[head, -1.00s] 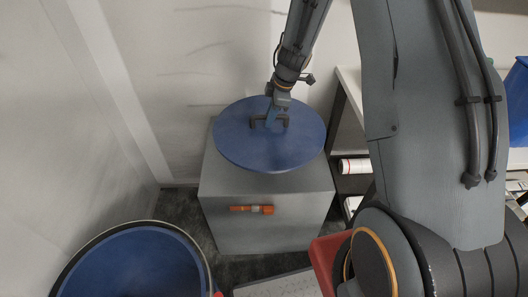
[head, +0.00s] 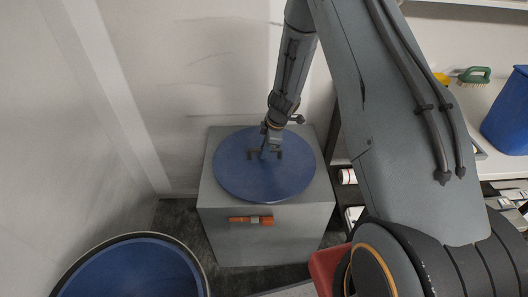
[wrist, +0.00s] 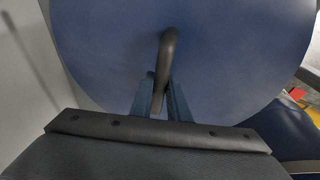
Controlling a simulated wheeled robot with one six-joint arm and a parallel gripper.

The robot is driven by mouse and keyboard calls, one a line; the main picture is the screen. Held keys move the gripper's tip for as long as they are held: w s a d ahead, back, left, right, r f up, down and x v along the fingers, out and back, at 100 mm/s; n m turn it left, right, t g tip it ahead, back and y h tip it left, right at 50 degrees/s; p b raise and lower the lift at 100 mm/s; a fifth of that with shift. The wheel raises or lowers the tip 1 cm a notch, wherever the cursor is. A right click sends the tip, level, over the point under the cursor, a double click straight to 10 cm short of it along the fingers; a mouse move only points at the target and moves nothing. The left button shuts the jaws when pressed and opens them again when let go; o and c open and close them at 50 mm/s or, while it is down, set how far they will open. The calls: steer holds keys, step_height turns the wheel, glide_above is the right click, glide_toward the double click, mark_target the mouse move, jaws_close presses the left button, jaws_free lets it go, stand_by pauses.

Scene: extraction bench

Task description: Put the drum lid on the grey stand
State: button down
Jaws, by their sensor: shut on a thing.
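The drum lid (head: 240,180) is a round blue disc with a dark handle (wrist: 168,50) on top. In the head view it is over the top of the grey stand (head: 265,239), within its edges and roughly level. I cannot tell whether it touches the stand top or is just above it. My gripper (head: 265,153) is above the lid's middle, shut on the handle. In the wrist view the blue fingers are on either side of the handle, and the lid (wrist: 100,50) fills most of the picture.
An open blue drum (head: 130,272) stands at the lower left. An orange object (head: 250,220) is on the stand's front face. A wall is close behind the stand. At right are a bench with a blue bin (head: 508,115) and a green brush (head: 474,75), and a red container (head: 325,268) below.

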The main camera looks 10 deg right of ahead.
steer(key=shift+f, duration=0.25)
steer(key=c, duration=1.7)
jaws_free()
steer(key=shift+f, duration=0.15)
